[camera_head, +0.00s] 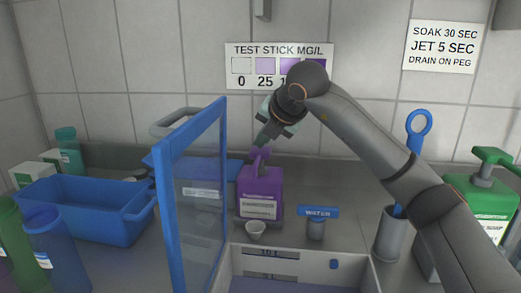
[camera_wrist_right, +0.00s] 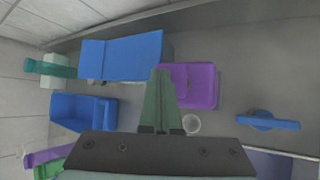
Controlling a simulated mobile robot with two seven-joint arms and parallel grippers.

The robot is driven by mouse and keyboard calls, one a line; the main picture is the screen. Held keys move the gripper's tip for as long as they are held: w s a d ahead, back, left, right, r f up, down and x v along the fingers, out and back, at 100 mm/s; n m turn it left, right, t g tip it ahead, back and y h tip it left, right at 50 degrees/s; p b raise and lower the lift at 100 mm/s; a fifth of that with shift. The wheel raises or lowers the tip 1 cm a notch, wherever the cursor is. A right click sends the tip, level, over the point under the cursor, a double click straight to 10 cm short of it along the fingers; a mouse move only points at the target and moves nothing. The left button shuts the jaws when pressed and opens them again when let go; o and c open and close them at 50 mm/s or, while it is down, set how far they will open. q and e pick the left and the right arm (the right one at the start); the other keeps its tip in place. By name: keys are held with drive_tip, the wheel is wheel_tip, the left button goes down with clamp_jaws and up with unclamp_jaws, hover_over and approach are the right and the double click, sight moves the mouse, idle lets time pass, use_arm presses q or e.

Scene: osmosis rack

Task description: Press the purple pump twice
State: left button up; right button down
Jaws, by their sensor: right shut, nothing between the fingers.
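The purple pump bottle (camera_head: 259,200) stands upright on the counter against the back wall, with a white label on its front and a purple pump head (camera_head: 258,157) on top. My right gripper (camera_head: 260,143) is shut and empty, pointing down just above the pump head. I cannot tell whether its tips touch the head. In the right wrist view the closed green fingers (camera_wrist_right: 161,75) overlap the left edge of the purple bottle (camera_wrist_right: 203,86), and the pump head is mostly hidden behind them. A small white cup (camera_head: 255,229) stands in front of the bottle. My left gripper is not in view.
A blue-framed clear panel (camera_head: 166,215) stands upright close left of the bottle. A blue bin (camera_head: 85,208) is farther left. A green pump bottle (camera_head: 490,205) stands far right.

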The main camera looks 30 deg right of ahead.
sight(262, 151)
drive_tip(key=shift+f, duration=0.4)
drive_tip(key=shift+f+b, duration=0.4)
drive_tip(key=shift+b, duration=0.1)
idle(0.4)
drive_tip(key=shift+r+p, duration=1.05)
drive_tip(key=shift+r, duration=0.4)
wheel_tip(262, 151, up, 5)
drive_tip(key=p, duration=0.4)
drive_tip(key=shift+r, duration=0.15)
